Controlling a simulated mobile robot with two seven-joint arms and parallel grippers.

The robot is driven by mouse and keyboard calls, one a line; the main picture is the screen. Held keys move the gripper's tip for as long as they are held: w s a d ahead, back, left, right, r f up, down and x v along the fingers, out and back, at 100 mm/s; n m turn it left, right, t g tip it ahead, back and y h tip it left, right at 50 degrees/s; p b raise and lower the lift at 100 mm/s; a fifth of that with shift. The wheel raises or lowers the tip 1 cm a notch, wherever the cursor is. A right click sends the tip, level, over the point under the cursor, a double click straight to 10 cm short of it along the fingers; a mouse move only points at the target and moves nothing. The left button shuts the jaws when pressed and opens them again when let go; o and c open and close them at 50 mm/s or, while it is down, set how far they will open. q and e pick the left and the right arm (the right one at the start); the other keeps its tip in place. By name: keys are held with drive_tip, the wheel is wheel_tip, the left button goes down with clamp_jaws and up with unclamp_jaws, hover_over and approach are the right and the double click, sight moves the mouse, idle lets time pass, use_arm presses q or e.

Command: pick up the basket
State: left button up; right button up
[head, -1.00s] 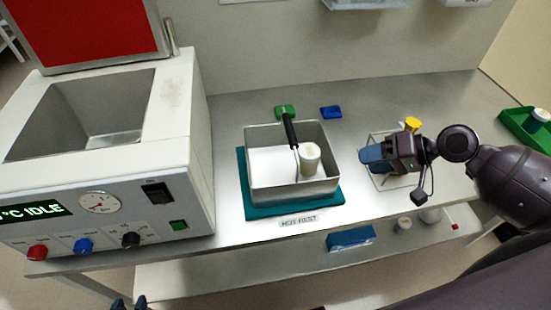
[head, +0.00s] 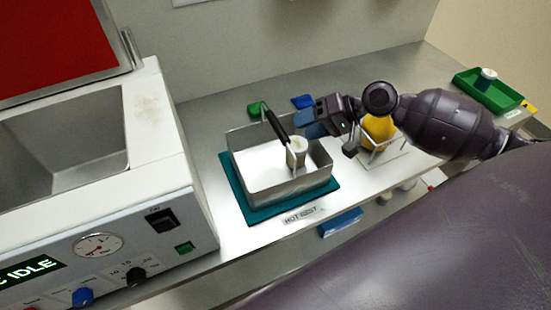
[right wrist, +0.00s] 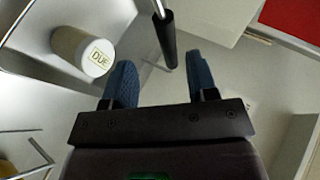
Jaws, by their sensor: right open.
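The basket (head: 300,192) is an open metal box on a teal mat (head: 252,213) on the bench. Its black handle (head: 278,128) rises above the box, on a thin metal rod. A white lidded cup (head: 297,152) stands inside; in the right wrist view the cup's lid (right wrist: 97,58) reads "DUE". My right gripper (head: 309,123), with blue fingers, is open and empty just right of the handle. In the right wrist view the handle (right wrist: 167,40) lies ahead of the gap between the open fingers (right wrist: 161,80), apart from them. My left gripper is not in view.
A white bath unit (head: 150,140) with an open red lid (head: 50,45) stands left. A wire rack with a yellow item (head: 379,130) sits right, beside my arm. A green tray (head: 478,95) lies far right. Green (head: 254,110) and blue (head: 303,102) blocks lie behind the basket.

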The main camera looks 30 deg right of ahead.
sight(284, 131)
drive_tip(key=x, duration=0.3)
drive_tip(key=r+x, duration=0.1)
drive_tip(key=x, duration=0.2)
drive_tip(key=shift+w+a+f, duration=0.1)
drive_tip(key=shift+w+a, duration=0.05)
drive_tip(key=shift+a, duration=0.1)
drive_tip(key=shift+w+a+f, duration=0.25)
drive_tip(key=shift+a+f, duration=0.05)
drive_tip(key=shift+a, duration=0.05)
drive_tip(key=shift+c, duration=0.5)
clamp_jaws()
